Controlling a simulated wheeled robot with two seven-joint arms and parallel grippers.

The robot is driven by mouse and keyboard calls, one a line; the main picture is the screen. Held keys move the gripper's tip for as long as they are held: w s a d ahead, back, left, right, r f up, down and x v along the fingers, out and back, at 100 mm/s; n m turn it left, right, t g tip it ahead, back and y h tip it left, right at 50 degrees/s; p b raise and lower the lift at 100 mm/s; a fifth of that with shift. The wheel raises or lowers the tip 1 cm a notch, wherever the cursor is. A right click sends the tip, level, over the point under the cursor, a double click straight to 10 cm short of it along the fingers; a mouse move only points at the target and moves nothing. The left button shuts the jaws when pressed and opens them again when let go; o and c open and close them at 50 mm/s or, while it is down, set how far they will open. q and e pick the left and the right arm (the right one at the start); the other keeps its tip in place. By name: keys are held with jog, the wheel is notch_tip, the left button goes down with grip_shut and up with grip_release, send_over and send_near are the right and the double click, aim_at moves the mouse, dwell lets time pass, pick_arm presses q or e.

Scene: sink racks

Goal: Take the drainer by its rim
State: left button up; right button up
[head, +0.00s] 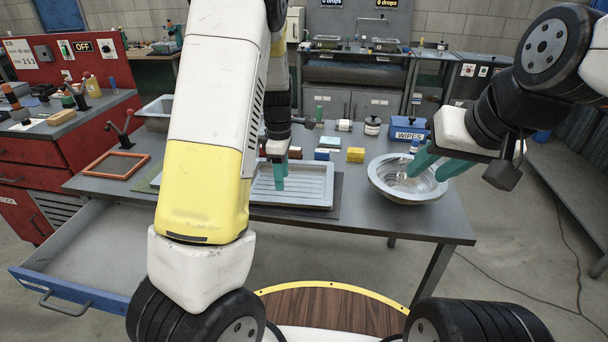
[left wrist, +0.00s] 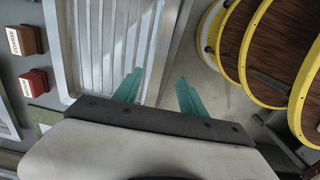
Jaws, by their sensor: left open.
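A pale ribbed metal tray (head: 310,187), which looks like the drainer, lies on the grey bench on a dark mat. Its ribs and rim also show in the left wrist view (left wrist: 110,40). My left gripper (head: 280,176) is open and points down over the tray's near side. In the left wrist view its teal fingers (left wrist: 157,90) are apart, one over the tray and one beyond its edge. Height above the rim is hard to tell. My right gripper (head: 437,168) has its teal fingers apart at the right side of a round metal bowl (head: 382,188). My left arm hides the tray's left part.
Small blocks, including a yellow one (head: 355,155), and a blue wipes box (head: 408,131) stand behind the tray. An orange frame (head: 116,165) lies at the left. An open drawer (head: 95,250) juts out at the front left.

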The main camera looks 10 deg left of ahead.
aim_at(283, 199)
pick_arm(q)
notch_tip(283, 199, down, 8)
jog(key=shift+w+f, duration=0.1)
grip_shut()
dwell(0.5)
jog(key=shift+w, duration=0.1)
dwell(1.1)
